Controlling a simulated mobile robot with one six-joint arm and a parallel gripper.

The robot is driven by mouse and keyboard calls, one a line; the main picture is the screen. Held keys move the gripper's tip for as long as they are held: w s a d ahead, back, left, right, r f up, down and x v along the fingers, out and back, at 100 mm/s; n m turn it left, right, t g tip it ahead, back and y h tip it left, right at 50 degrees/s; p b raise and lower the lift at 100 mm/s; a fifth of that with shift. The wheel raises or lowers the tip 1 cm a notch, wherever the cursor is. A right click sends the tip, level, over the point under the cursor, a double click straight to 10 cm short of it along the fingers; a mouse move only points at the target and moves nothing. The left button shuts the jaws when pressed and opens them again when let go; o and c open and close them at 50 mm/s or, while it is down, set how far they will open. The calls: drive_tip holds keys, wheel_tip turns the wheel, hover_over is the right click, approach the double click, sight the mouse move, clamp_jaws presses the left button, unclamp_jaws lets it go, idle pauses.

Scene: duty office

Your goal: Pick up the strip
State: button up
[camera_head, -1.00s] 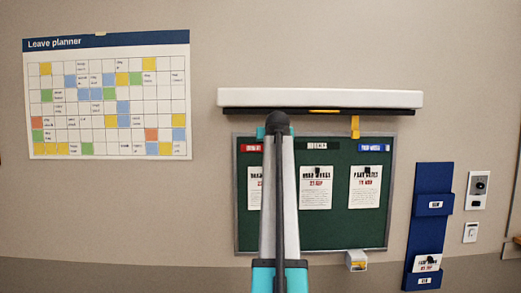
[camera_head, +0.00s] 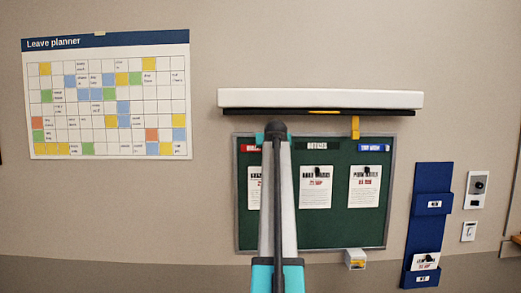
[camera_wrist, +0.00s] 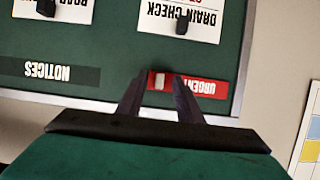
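A red strip lettered URGENT (camera_head: 251,148) lies at the upper left of the green board in the head view, its right end hidden behind my arm. The wrist view shows the red strip (camera_wrist: 205,86) upside down, with a small white piece on its left end. My gripper (camera_wrist: 159,77) is open, its two dark fingers on either side of that white piece. Whether the fingertips touch the board cannot be told. The fingers are hidden there.
The green board (camera_head: 345,228) holds several white notices under dark clips. A white housing (camera_head: 320,98) with a dark rail and yellow tab (camera_head: 355,127) juts out above. A small box (camera_head: 356,259) hangs below; a blue wall pocket (camera_head: 428,220) is at right.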

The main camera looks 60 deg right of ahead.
clamp_jaws()
idle(0.5)
drive_tip(key=shift+r+b, duration=0.95)
drive_tip(key=shift+r, duration=2.75)
drive_tip(key=s+a+b, duration=0.5)
drive_tip(key=s+a, duration=0.6)
drive_tip(key=a, duration=0.5)
drive_tip(key=shift+s+a+f+b, duration=0.15)
drive_tip(key=shift+s+f+b, duration=0.05)
drive_tip(key=shift+s+b, duration=0.15)
